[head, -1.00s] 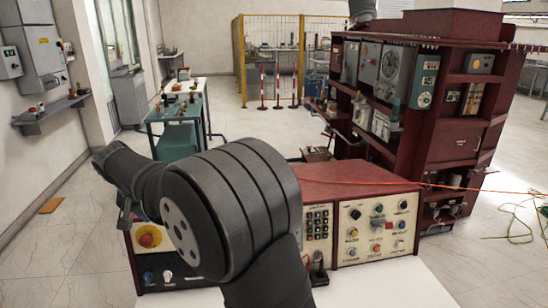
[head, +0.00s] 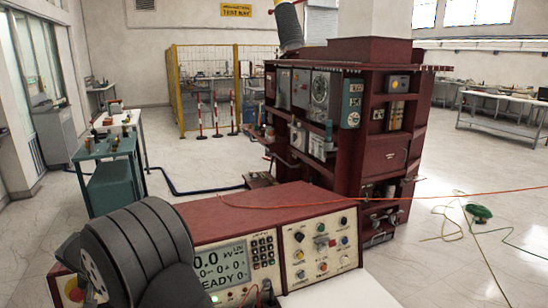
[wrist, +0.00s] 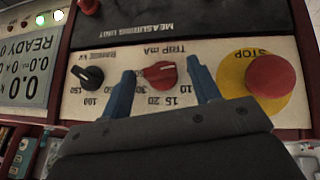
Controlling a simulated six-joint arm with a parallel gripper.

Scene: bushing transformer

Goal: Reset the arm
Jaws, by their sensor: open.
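The fingers point at a cream control panel, and a red TRIP mA knob (wrist: 157,75) appears in the gap between the fingertips. I cannot tell whether the fingers touch the panel. A black range knob (wrist: 88,77) is left of the fingers, and a red stop button on a yellow disc (wrist: 270,76) is to the right. In the head view my dark arm covers the left part of the maroon console (head: 236,217); the gripper is hidden there.
The console's display (head: 222,263) reads 0.0 and READY. A keypad (head: 263,248) and a panel of knobs (head: 322,243) are right of it. A tall maroon cabinet (head: 345,165) stands behind. An orange cable (head: 445,194) runs across the console top. White table surface shows in front.

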